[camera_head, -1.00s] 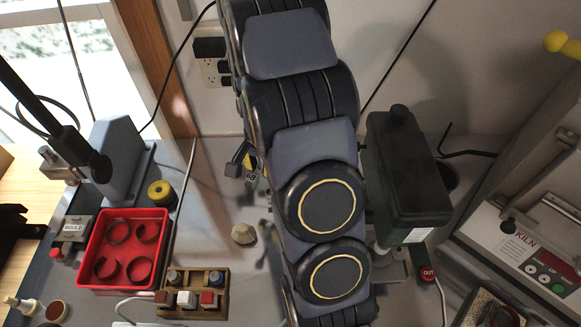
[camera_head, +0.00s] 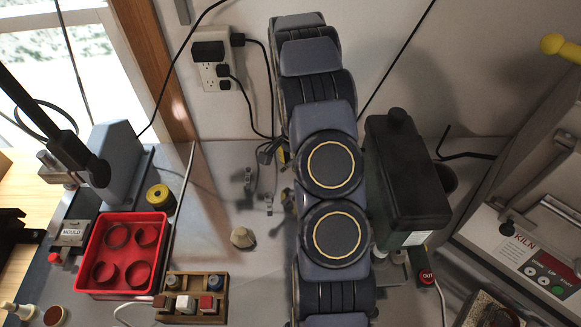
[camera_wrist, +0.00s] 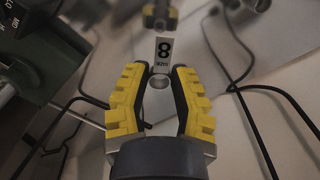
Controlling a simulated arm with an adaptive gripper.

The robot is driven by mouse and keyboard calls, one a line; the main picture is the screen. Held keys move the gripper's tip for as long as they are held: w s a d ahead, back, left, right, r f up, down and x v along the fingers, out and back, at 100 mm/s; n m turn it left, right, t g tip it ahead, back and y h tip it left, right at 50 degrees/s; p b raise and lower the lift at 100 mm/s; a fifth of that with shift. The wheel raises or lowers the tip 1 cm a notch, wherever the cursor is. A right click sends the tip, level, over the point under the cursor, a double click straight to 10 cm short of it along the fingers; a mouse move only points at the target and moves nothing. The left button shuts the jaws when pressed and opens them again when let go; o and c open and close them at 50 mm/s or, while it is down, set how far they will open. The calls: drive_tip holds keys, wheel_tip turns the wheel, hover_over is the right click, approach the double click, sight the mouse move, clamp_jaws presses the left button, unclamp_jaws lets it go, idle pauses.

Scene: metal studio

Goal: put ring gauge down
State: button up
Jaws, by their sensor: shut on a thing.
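My gripper (camera_wrist: 160,72) has black fingers with yellow pads. The tag stands up just beyond the fingertips. In the head view only a bit of yellow of my gripper (camera_head: 284,156) shows beside my arm, and the held piece is hidden there. I cannot tell from these views how high it is above the bench.
A dark green machine (camera_head: 405,175) stands close right of my arm, with a kiln (camera_head: 530,250) beyond. A red tray (camera_head: 122,291), wooden rack (camera_head: 192,319) and wall cables lie around.

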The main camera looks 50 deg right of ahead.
drive_tip(key=f, duration=0.1)
drive_tip(key=w+d+f, duration=0.1)
drive_tip(key=w+f, duration=0.1)
drive_tip(key=shift+d+f, duration=0.15)
drive_tip(key=shift+d, duration=0.25)
wheel_tip(320, 180, down, 3)
drive_tip(key=o, duration=0.8)
